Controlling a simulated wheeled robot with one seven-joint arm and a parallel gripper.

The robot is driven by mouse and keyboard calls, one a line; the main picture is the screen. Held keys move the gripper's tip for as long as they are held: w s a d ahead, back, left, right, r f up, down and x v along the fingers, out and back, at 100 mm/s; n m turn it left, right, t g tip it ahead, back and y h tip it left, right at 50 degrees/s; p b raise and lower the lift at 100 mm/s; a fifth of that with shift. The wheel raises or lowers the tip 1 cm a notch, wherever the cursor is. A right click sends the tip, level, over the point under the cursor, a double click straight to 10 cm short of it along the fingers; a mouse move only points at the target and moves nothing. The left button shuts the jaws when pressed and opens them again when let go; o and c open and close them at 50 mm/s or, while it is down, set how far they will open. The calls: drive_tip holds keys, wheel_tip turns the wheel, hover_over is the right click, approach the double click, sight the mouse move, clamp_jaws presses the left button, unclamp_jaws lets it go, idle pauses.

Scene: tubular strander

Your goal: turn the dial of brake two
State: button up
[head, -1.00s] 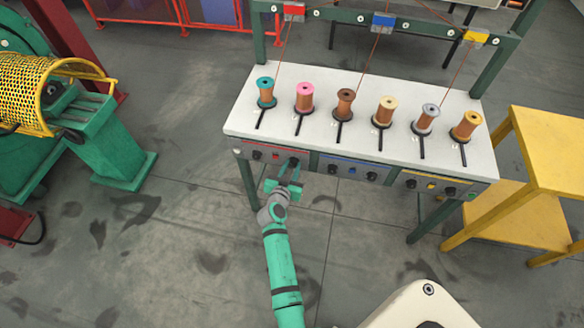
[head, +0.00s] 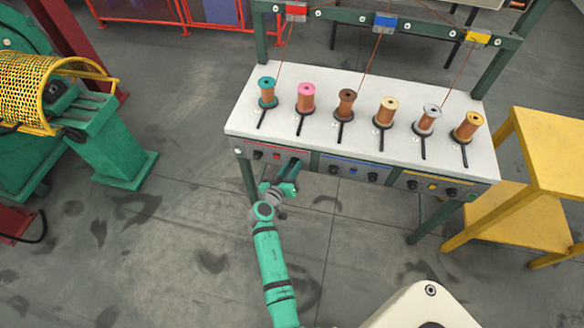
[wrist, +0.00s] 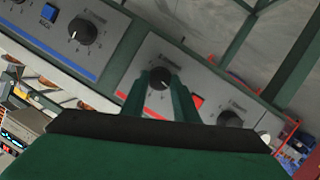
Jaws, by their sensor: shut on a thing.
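The dial of brake two (wrist: 159,78) is a round black knob with a pale pointer mark on a grey panel with a red stripe. In the wrist view it sits between the two green fingers of my gripper (wrist: 159,88), which is shut on it. In the head view my gripper (head: 292,168) reaches the right end of the red-striped panel (head: 268,148), and its fingers hide most of the dial. The small lettering around the dial is too blurred to read.
Another black dial (wrist: 230,119) and a red button are on the same panel. The blue-striped panel (head: 352,168) adjoins it on the right in the head view. Several spools stand on the white table top (head: 330,135). A yellow stand (head: 545,150) is at right; open floor lies in front.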

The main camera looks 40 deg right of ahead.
drive_tip(key=shift+f, duration=0.1)
drive_tip(key=o, duration=1.1)
drive_tip(key=shift+c, duration=0.2)
drive_tip(key=shift+w+a, duration=0.15)
drive_tip(key=shift+a, duration=0.05)
drive_tip(key=v, duration=1.1)
drive_tip(key=shift+w+a, duration=0.1)
drive_tip(key=shift+f, duration=0.1)
